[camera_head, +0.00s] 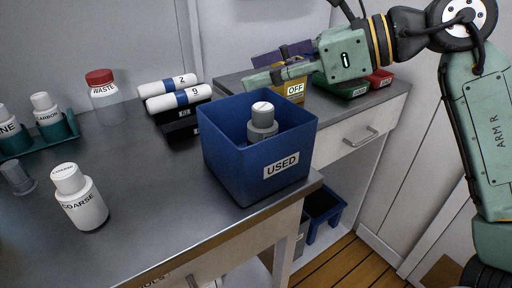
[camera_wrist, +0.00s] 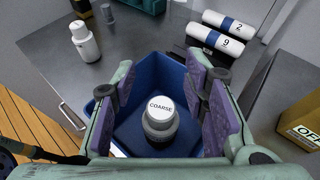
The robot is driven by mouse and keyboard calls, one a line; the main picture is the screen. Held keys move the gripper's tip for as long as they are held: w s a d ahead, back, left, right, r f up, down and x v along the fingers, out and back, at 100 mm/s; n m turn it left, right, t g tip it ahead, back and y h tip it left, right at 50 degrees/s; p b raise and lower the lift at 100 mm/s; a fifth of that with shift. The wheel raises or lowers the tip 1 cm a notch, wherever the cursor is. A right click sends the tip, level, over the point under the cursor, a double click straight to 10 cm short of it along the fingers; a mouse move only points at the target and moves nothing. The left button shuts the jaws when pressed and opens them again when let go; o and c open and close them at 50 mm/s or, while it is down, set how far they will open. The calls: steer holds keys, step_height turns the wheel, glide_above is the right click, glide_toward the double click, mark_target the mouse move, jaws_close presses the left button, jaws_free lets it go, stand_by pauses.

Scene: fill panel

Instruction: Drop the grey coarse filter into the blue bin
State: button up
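The grey coarse filter (camera_head: 262,126) is inside the blue bin (camera_head: 222,158), which is labelled USED. Its grey cap and upper body show in the head view; the bin's front wall hides the rest. In the wrist view, the filter (camera_wrist: 159,124) shows a pale cap marked COARSE, seen from above within the blue bin (camera_wrist: 150,72). I cannot tell whether its base touches the bin floor. My gripper (camera_head: 252,68) is above and behind the bin. In the wrist view, my gripper (camera_wrist: 158,75) has its purple-padded fingers spread, with nothing held between them.
A white COARSE bottle (camera_head: 83,205) stands on the grey table, left of the bin. Two white rolls (camera_head: 178,97) lie on a black holder behind. A WASTE jar (camera_head: 103,90) and teal rack (camera_head: 62,129) stand further left. A yellow OFF box (camera_head: 294,90) is behind the bin.

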steer(key=shift+o, duration=0.8)
steer(key=v, duration=1.2)
steer(key=shift+r, duration=0.1)
